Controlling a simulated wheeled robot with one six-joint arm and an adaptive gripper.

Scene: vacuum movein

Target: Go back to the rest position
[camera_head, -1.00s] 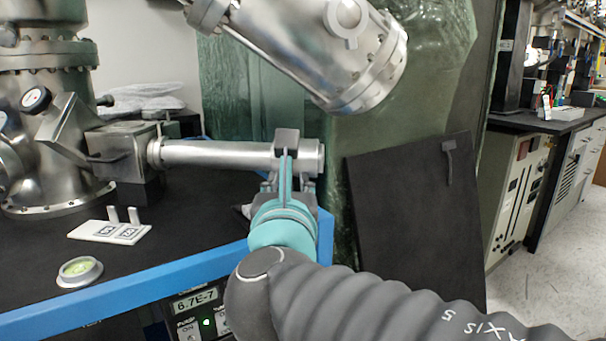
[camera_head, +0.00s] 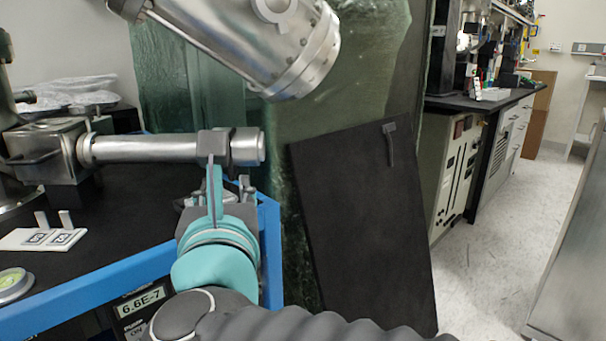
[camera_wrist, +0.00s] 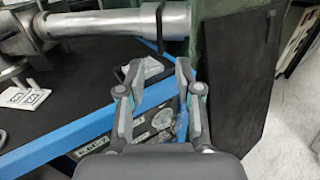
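My gripper (camera_head: 213,182) is in front of the metal tube (camera_head: 140,149) at the end of the vacuum apparatus, near the dark handle (camera_head: 212,143) on that tube. In the wrist view my gripper (camera_wrist: 158,72) has its two fingers spread apart with nothing between them. The tube (camera_wrist: 95,27) and its dark handle (camera_wrist: 161,28) lie beyond the fingertips there, apart from them. In the head view my wrist hides part of the gripper.
A blue-edged black table (camera_head: 125,283) stands at left, bearing a white marked plate (camera_head: 38,240) and a small round dish (camera_head: 12,285). A larger metal cylinder (camera_head: 270,50) hangs above. A dark panel (camera_head: 365,220) leans at centre right. Floor (camera_head: 490,270) is open at right.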

